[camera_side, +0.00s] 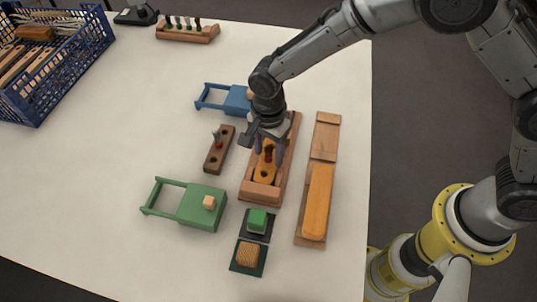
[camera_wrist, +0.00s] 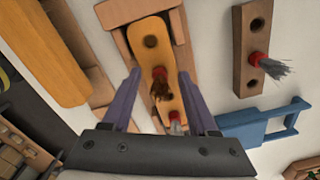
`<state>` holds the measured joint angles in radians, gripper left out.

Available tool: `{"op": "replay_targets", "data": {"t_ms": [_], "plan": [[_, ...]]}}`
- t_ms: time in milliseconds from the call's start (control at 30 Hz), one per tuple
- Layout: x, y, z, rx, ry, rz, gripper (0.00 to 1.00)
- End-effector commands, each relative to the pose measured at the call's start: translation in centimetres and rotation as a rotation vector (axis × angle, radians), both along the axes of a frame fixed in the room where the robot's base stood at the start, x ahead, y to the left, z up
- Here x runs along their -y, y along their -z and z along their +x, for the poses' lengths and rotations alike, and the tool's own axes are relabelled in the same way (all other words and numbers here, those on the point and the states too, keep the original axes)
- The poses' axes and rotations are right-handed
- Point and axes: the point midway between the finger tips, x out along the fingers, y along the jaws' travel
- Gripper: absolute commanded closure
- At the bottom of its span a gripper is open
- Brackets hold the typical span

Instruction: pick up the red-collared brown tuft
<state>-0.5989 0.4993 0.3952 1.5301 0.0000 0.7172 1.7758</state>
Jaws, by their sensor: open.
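The red-collared brown tuft (camera_wrist: 160,87) stands in the middle of an orange brush block (camera_wrist: 152,30); it shows small in the side view (camera_side: 268,154). The block (camera_side: 264,174) lies in a wooden cradle (camera_side: 262,192). My gripper (camera_wrist: 159,75) is open, its purple fingers on either side of the tuft in the wrist view. In the side view my gripper (camera_side: 270,156) is low over the block. I cannot tell whether a finger touches the tuft. Another red-collared tuft, greyish (camera_wrist: 175,120), is in the block closer to the gripper body.
A dark holder (camera_side: 213,161) with a red-collared grey tuft (camera_side: 217,139) stands left of the cradle. A blue clamp-like frame (camera_side: 213,97) and a green one (camera_side: 196,205) lie nearby. A long orange block (camera_side: 318,200) lies to the right. The table's left middle is clear.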

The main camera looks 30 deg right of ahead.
Motion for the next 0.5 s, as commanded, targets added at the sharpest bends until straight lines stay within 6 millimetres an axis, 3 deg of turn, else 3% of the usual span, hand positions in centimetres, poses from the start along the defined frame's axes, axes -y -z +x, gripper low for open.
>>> {"op": "replay_targets", "data": {"t_ms": [100,433,500], "plan": [[0.01,-0.03,0.0,0.0,0.0,0.0,0.41],[0.0,-0.08,0.01,0.0,0.0,0.0,1.0],[0.0,-0.08,0.01,0.0,0.0,0.0,1.0]]}}
